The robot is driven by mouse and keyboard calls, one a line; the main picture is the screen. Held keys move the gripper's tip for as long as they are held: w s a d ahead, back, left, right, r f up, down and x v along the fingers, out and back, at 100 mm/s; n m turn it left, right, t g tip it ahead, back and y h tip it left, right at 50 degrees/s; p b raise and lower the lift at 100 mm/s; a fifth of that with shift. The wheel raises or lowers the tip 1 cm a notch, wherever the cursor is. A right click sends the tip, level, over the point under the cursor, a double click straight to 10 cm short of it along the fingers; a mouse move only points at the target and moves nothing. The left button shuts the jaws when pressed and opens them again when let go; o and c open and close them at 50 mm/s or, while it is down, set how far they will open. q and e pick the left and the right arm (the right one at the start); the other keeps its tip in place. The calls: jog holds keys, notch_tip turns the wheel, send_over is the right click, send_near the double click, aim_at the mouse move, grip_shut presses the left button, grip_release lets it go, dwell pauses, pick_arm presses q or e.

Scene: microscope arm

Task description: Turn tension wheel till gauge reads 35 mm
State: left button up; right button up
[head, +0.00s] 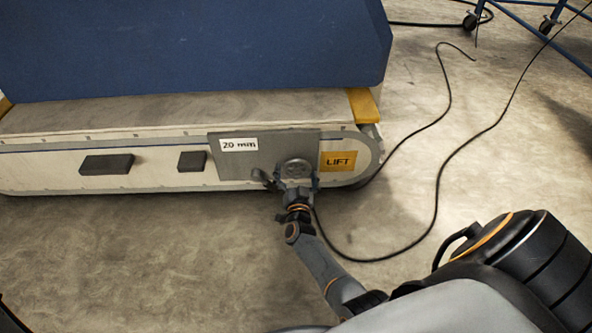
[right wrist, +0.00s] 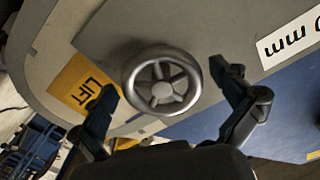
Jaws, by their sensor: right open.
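The tension wheel (head: 295,169) is a small grey spoked handwheel on a grey plate (head: 228,172) at the right end of a long low conveyor-like body. It also shows in the right wrist view (right wrist: 162,84), face-on. The gauge label (head: 239,145) on the plate reads "20 mm". My right gripper (head: 288,184) is at the wheel's lower side. In the right wrist view its open fingers (right wrist: 165,88) stand to the left and right of the wheel, with gaps between them and the rim. My left gripper does not show.
A yellow "LIFT" label (head: 338,161) is right of the wheel. Two dark blocks (head: 107,165) are on the side panel to the left. A large blue cover (head: 190,45) rises above. Black cables (head: 440,170) lie on the floor at right, near a blue wheeled frame (head: 548,22).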

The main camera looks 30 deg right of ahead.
jog(key=c, duration=1)
jog(key=shift+c, duration=0.2)
jog(key=shift+n, duration=0.3)
